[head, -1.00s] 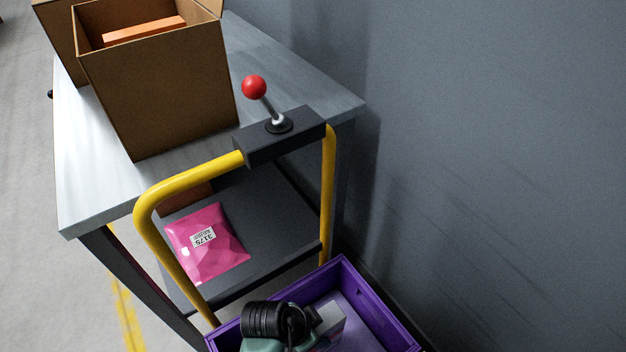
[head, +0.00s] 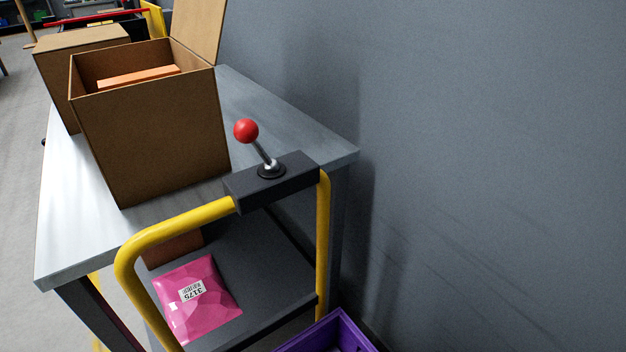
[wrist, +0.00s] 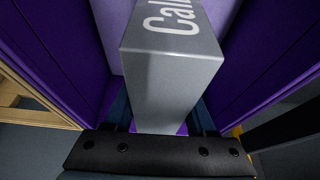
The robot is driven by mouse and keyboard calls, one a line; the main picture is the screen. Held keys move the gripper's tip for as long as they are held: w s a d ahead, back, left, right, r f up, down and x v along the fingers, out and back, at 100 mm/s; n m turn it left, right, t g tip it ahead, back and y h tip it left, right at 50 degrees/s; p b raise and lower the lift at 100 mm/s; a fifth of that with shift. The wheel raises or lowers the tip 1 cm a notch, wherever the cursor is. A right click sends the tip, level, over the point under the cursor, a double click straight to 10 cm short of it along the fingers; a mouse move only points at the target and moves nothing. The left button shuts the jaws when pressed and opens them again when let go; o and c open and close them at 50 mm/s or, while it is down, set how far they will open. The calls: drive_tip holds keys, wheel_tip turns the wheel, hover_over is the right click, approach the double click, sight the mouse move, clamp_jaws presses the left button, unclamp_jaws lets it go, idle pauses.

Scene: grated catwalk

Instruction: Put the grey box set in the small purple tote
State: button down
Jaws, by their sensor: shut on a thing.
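The grey box set (wrist: 172,75), with white lettering reading "Cali" on its upper face, fills the middle of the wrist view. My gripper (wrist: 160,118) is shut on it, with a dark finger at either side. Purple walls of the small purple tote (wrist: 68,50) rise left and right of the box, so it is inside or between them. I cannot tell whether the box touches the tote's floor. In the head view only a corner of the tote (head: 338,326) shows at the bottom edge; my gripper and the box are out of that view.
A yellow-railed cart (head: 190,214) with a red-knobbed lever (head: 246,131) holds a pink packet (head: 196,306) on its shelf. Behind it, a grey table (head: 90,235) bears an open brown carton (head: 152,145) with an orange item inside. A grey wall stands right.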

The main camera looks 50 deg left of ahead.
drive_tip(key=shift+c, duration=1.1)
unclamp_jaws()
drive_tip(key=p+v, duration=0.4)
drive_tip(key=v, duration=0.8)
drive_tip(key=shift+r+p, duration=0.15)
drive_tip(key=shift+p, duration=0.2)
